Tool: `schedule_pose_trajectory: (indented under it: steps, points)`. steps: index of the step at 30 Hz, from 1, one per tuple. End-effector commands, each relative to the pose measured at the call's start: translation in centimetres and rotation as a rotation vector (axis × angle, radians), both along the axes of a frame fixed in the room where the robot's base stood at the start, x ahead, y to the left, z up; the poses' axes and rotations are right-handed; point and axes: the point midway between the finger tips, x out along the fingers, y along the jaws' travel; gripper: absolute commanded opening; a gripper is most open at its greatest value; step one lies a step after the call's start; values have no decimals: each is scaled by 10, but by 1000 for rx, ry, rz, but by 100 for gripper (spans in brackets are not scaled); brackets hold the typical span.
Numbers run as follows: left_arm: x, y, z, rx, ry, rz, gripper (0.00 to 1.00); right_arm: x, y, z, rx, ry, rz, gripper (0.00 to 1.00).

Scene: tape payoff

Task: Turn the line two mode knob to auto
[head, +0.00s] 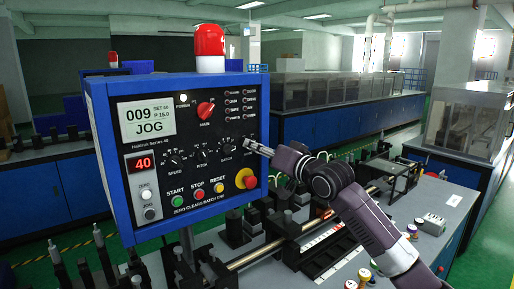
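A blue control box (98,150) with a black front panel stands at the left centre. Its display (149,116) reads 009 and JOG. A red knob (206,110) sits at the upper middle of the panel; its label is too small to read surely. Several small black knobs, among them the speed knob (173,160), form a row below it. My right gripper (247,143) reaches in from the right, its tips in front of the panel's right side at that row's level. It hides part of the panel there; contact and finger gap are unclear. My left gripper is out of view.
Green, red and yellow buttons and a red emergency stop (246,179) line the panel's lower edge. A red beacon (209,48) tops the box. A grey bench (440,215) with rails and machine parts lies below and right.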

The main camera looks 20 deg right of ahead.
Motion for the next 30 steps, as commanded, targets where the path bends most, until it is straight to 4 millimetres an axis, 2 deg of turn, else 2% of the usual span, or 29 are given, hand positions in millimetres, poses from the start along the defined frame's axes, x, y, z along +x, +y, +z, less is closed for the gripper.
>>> schedule_pose_trajectory:
  steps: [2, 9, 21, 30]
  points:
    - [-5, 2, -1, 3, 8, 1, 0, 0, 0, 0, 0, 1, 0, 25]
    - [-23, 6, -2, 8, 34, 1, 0, 0, 0, 0, 1, 1, 1, 0]
    - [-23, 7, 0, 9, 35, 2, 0, 0, 0, 0, -27, -7, 0, 0]
    - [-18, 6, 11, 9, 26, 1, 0, 0, -1, 1, -190, -65, -1, 0]
